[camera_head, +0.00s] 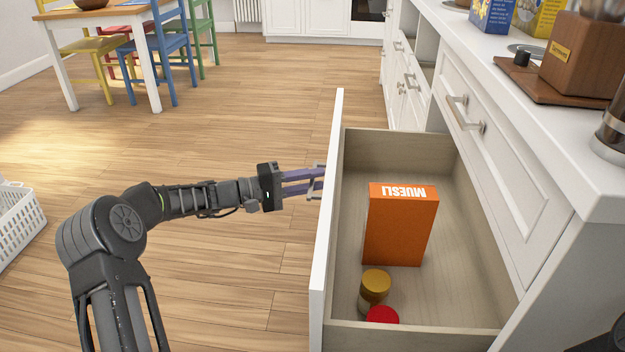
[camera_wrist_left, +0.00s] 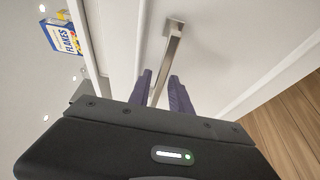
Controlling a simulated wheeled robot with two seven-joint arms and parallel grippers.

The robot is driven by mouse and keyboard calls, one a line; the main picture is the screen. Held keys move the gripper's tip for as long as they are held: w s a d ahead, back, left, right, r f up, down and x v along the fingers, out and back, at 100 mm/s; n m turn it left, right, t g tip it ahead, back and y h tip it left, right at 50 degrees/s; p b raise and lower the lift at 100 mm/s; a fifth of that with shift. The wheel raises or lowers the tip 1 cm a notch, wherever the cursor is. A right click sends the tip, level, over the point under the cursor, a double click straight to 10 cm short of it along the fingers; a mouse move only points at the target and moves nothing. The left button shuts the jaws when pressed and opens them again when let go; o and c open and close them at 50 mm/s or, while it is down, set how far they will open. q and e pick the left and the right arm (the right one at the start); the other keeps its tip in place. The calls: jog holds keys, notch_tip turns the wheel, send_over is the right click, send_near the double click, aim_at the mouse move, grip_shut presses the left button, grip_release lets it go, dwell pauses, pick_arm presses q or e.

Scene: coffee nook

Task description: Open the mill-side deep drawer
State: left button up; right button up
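The deep drawer below the counter end with the wooden mill (camera_head: 585,62) is pulled far out. Its white front panel (camera_head: 328,200) stands well away from the cabinet. My left gripper (camera_head: 318,181) is at the outer face of that panel, at the bar handle. In the left wrist view the metal handle (camera_wrist_left: 172,48) runs between the two purple fingers of my left gripper (camera_wrist_left: 162,88), which appear closed on it. In the head view the handle is partly hidden by the fingers. My right gripper is not in view.
Inside the drawer are an orange muesli box (camera_head: 400,225), a jar with a yellow lid (camera_head: 375,285) and a red lid (camera_head: 382,315). A shut upper drawer (camera_head: 500,160) is above. A white basket (camera_head: 15,220) stands at left. The wooden floor (camera_head: 240,90) between is clear.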

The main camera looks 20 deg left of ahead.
pick_arm(q)
jog(key=shift+o, duration=0.5)
jog(key=shift+s+a+r, duration=0.1)
jog(key=shift+a, duration=0.1)
jog(key=p+v, duration=0.2)
jog(key=v, duration=0.5)
jog(key=shift+s, duration=0.15)
jog(key=shift+a, duration=0.2)
